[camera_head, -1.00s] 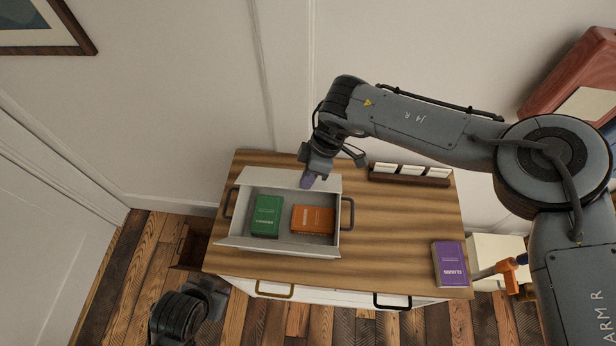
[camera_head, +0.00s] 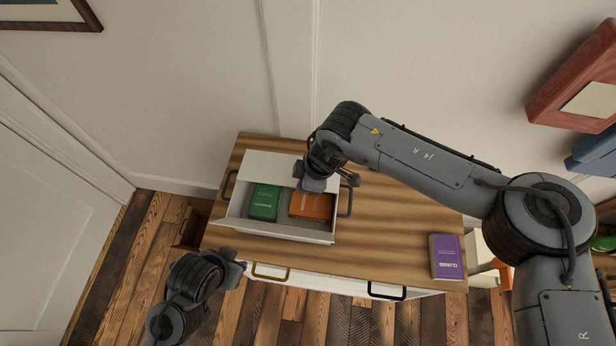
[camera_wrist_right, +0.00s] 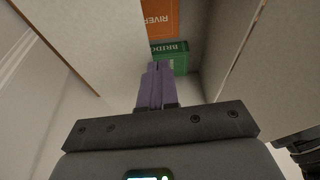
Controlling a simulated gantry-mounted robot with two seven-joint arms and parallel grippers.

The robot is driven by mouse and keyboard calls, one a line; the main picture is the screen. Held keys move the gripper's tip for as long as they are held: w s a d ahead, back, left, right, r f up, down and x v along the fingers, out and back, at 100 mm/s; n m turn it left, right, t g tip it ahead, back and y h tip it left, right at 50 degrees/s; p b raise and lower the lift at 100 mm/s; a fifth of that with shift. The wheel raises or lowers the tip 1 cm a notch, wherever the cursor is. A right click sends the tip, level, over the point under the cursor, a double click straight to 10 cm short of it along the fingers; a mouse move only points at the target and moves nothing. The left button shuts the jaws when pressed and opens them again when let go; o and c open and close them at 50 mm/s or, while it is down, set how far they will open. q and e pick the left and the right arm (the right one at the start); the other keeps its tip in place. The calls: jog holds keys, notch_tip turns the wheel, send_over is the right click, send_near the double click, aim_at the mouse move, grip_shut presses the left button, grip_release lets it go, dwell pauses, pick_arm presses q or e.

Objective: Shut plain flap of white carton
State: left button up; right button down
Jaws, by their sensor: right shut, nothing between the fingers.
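The white carton (camera_head: 283,232) stands open on the wooden worktop. It holds a green book (camera_head: 265,202) and an orange book (camera_head: 312,206). Its white back flap (camera_head: 262,165) rises along the far side and slopes over the far edge of the opening; it is not flat. A narrow white panel runs along the near side. My right gripper (camera_head: 312,186) is at the carton's far right, by the flap; whether it touches is unclear. Its purple fingers are together and empty in the right wrist view (camera_wrist_right: 158,72). My left gripper (camera_head: 236,264) is before the worktop's front left; its fingers are unclear.
Dark loop handles stick out at the carton's left and right sides. A purple book (camera_head: 446,257) lies at the worktop's front right. My right arm crosses the worktop's back right. The worktop's middle right is clear. A wall stands close behind.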

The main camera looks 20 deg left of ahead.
jog(key=shift+s+f, duration=0.1)
jog(key=shift+f, duration=0.4)
jog(key=shift+d, duration=0.1)
